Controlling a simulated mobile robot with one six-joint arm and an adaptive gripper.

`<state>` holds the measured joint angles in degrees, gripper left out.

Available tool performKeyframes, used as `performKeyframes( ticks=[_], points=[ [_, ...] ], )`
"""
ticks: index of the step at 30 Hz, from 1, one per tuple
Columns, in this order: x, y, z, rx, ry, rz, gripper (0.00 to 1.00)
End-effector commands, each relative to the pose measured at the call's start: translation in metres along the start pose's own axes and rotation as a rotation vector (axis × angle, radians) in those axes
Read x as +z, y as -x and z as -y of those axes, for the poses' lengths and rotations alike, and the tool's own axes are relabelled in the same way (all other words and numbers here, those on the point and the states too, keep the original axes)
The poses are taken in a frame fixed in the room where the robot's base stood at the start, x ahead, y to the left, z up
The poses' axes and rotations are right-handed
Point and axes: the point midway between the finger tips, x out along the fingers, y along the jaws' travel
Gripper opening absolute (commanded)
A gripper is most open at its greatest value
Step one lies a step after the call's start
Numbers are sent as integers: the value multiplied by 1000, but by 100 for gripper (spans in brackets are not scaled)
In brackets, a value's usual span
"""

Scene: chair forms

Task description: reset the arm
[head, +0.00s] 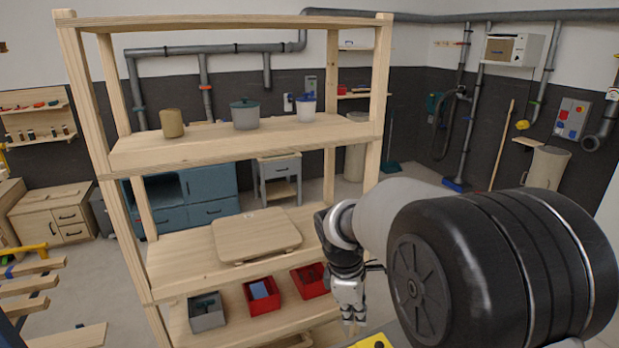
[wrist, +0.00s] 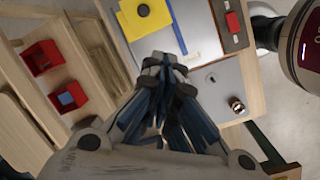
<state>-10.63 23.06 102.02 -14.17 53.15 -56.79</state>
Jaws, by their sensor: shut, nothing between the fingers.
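My arm reaches in from the right of the head view, and a large black arm joint fills the lower right. My gripper (head: 354,318) hangs pointing down in front of the right end of the wooden shelf unit (head: 222,168). In the wrist view my gripper (wrist: 164,64) has its fingertips together and holds nothing. Beyond the fingertips lies a workbench top (wrist: 212,80) with a yellow sheet (wrist: 146,18) on it.
The shelf unit holds a tan canister (head: 172,123), a grey pot (head: 245,115), a white-and-blue container (head: 306,107), a wooden board (head: 257,235), a grey bin (head: 207,312) and red bins (head: 262,293). Open floor (head: 75,285) shows at left.

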Motion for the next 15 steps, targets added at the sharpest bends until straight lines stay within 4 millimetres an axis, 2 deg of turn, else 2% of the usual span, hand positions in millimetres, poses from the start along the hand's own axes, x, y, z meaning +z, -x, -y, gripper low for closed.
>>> performKeyframes(
  ticks=[3, 6, 10, 15],
  points=[
    [27, 30, 28, 32, -209, -49, 0],
    [46, 50, 56, 51, -382, -92, 0],
    [69, 67, 96, 68, -605, -153, 0],
    [92, 74, 152, 80, -892, -240, 0]
  ],
)
